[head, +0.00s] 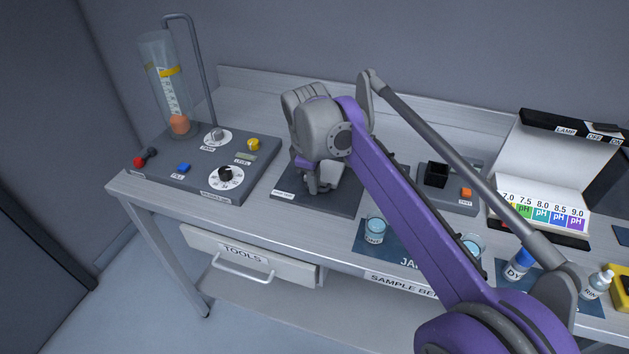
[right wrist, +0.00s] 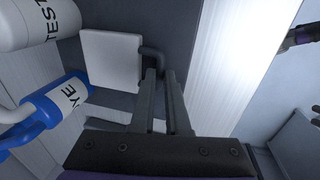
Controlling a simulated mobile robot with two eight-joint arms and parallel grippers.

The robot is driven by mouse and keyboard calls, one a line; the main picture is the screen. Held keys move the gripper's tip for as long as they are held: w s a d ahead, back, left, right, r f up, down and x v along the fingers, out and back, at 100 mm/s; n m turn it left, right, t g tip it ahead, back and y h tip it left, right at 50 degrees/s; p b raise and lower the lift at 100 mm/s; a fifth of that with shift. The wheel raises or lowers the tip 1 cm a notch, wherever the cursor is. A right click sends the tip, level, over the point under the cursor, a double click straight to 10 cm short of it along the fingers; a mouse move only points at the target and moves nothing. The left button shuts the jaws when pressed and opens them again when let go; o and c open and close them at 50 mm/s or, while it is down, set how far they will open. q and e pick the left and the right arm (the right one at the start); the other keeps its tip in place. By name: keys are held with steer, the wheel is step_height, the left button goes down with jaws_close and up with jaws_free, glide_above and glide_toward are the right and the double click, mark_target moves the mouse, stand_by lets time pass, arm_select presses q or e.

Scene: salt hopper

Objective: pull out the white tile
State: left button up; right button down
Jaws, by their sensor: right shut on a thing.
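The white tile (right wrist: 112,60) is a flat square with a dark hooked handle (right wrist: 154,54) at its right edge in the right wrist view. My right gripper (right wrist: 164,74) is shut on this handle, with the tile beside its fingers. In the head view my right gripper (head: 319,186) points down at the dark mat (head: 290,193) at the middle of the bench. A pale patch beside its fingers is mostly hidden by my arm, so I cannot tell whether it is the tile. My left gripper is not in view.
In the right wrist view a white cylinder marked TEST (right wrist: 35,20) and a blue-and-white item marked YE (right wrist: 52,103) lie close to the tile. A control panel (head: 190,180) stands left, jars and a pH chart (head: 545,212) right.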

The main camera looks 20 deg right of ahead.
stand_by(0.8)
steer(key=s+a, duration=0.1)
steer(key=s, duration=0.1)
steer(key=s+a, duration=0.2)
steer(key=s, duration=0.1)
steer(key=s+a+p, duration=0.1)
steer(key=s+a, duration=0.1)
steer(key=shift+s, duration=0.15)
steer(key=c, duration=0.9)
jaws_free()
steer(key=shift+d, duration=0.1)
steer(key=r, duration=0.3)
steer(key=s+r+p, duration=0.1)
steer(key=r, duration=0.3)
steer(key=a+r+p, duration=0.1)
steer(key=r, duration=0.2)
steer(key=shift+s+a+r, duration=0.1)
steer(key=shift+s+r, duration=0.25)
